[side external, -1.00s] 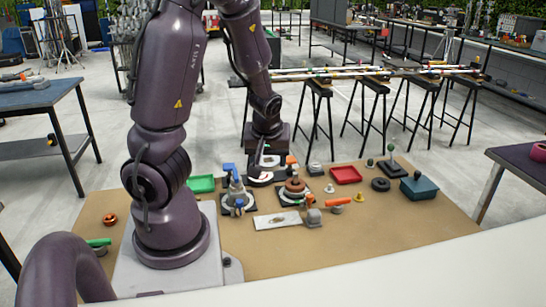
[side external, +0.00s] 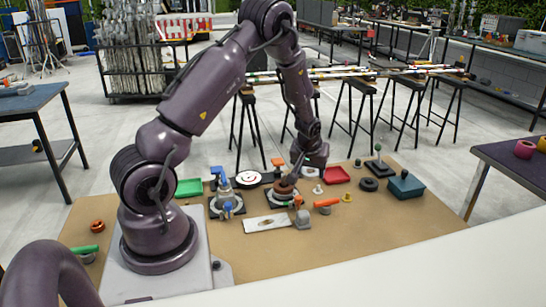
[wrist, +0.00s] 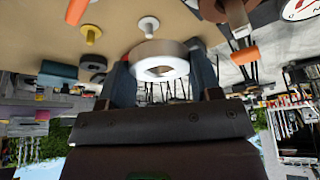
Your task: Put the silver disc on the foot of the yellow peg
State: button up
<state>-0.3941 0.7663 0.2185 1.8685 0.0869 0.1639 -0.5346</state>
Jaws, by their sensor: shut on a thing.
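The silver disc (wrist: 146,49), a pale ring with a hole, is between the two fingers of my gripper (wrist: 161,76) in the wrist view. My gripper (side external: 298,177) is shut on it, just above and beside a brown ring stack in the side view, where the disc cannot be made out. The yellow peg (wrist: 92,33) stands apart from the disc, up and left in the wrist view. It is small in the side view (side external: 347,198), to the right of my gripper.
A white peg (side external: 318,190) stands between my gripper and the yellow peg. The front right of the table is clear.

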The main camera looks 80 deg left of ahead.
jog(key=m, duration=0.2)
send_over(348, 194)
jog(key=s+a, duration=0.1)
jog(key=s, duration=0.3)
jog(key=shift+f+t, duration=0.4)
jog(key=shift+f, duration=0.4)
jog(key=shift+m+h, duration=0.4)
jog(key=shift+m, duration=0.3)
jog(key=w, duration=0.1)
jog(key=w+r, duration=0.1)
jog(key=w+d, duration=0.1)
jog(key=w, duration=0.1)
jog(key=shift+r, duration=0.3)
jog(key=shift+s+f, duration=0.1)
jog(key=shift+f, duration=2.4)
jog(key=shift+f, duration=0.25)
jog(key=shift+f, duration=0.35)
jog(key=shift+f, duration=0.85)
